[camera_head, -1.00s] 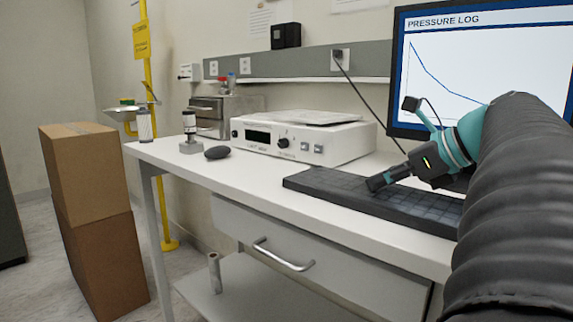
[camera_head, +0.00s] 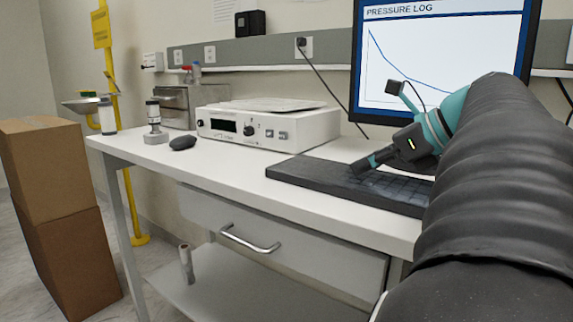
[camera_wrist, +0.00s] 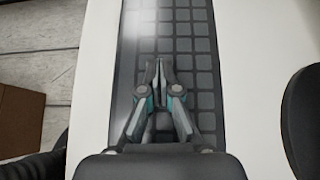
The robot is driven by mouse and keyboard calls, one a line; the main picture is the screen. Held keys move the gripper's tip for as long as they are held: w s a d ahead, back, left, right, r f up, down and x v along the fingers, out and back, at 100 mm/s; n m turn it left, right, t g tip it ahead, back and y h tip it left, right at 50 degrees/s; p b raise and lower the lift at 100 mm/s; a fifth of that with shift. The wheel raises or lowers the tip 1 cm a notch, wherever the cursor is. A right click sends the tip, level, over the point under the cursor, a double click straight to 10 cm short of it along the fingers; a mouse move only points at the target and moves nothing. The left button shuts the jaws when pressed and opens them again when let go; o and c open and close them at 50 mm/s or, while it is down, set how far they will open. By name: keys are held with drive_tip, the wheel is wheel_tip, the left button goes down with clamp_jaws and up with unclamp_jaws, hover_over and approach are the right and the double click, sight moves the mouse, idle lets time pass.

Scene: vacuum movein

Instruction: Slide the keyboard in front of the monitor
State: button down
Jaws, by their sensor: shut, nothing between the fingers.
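The dark keyboard (camera_head: 315,177) lies flat on the white bench, near its front edge, to the left of and in front of the monitor (camera_head: 440,45). The monitor shows a "PRESSURE LOG" graph, and my arm hides its lower right part. My arm hides the keyboard's right end.
A white scale (camera_head: 268,124) stands behind the keyboard's left end. A dark mouse (camera_head: 183,142) lies farther left on the bench (camera_head: 225,170). A cable hangs from the wall socket behind. Cardboard boxes (camera_head: 50,170) stand on the floor at left. Bare bench lies between mouse and keyboard.

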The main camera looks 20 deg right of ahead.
drive_tip(key=s+d, duration=0.2)
drive_tip(key=s, duration=0.1)
drive_tip(key=s+d, duration=0.2)
drive_tip(key=s, duration=0.2)
drive_tip(key=s+d, duration=0.2)
drive_tip(key=s, duration=0.1)
drive_tip(key=shift+s+r, duration=0.2)
